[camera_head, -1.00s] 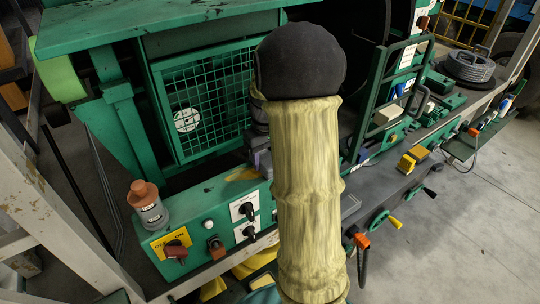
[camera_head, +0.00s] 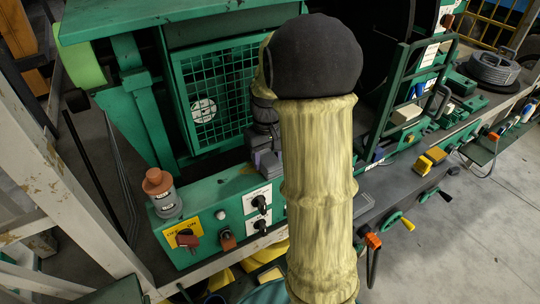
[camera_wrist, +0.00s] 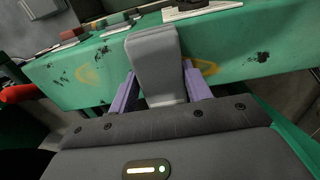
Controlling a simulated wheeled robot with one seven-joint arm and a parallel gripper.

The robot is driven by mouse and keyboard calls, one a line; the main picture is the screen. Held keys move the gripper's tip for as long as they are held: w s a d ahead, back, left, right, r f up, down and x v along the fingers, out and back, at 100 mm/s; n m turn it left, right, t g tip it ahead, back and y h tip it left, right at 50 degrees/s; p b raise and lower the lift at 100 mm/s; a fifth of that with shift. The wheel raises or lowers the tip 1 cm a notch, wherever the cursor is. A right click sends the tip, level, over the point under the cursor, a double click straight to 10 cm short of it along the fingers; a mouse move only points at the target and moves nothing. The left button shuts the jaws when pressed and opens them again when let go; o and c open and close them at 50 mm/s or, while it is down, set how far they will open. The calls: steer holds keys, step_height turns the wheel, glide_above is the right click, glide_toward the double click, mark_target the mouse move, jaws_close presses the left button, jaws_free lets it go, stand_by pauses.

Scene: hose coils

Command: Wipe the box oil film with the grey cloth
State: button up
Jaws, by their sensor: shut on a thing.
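The grey cloth (camera_wrist: 157,62) is a folded, block-like pad between the two purple fingers of my gripper (camera_wrist: 158,90), which is shut on it. It stands in front of the green box (camera_wrist: 250,50) in the wrist view; I cannot tell whether it touches. Yellowish oil film shows on the box to the left (camera_wrist: 88,76) and right (camera_wrist: 207,67) of the cloth; anything behind the cloth is hidden. In the head view my gripper (camera_head: 268,162) is at the back edge of the green box (camera_head: 225,207), partly hidden by my arm.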

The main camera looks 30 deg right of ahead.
mark_target(237, 179)
steer(key=shift+s+a, duration=0.1)
steer(key=shift+a, duration=2.05)
steer(key=shift+a, duration=2.5)
steer(key=shift+r+p, duration=2.05)
steer(key=shift+r, duration=1.45)
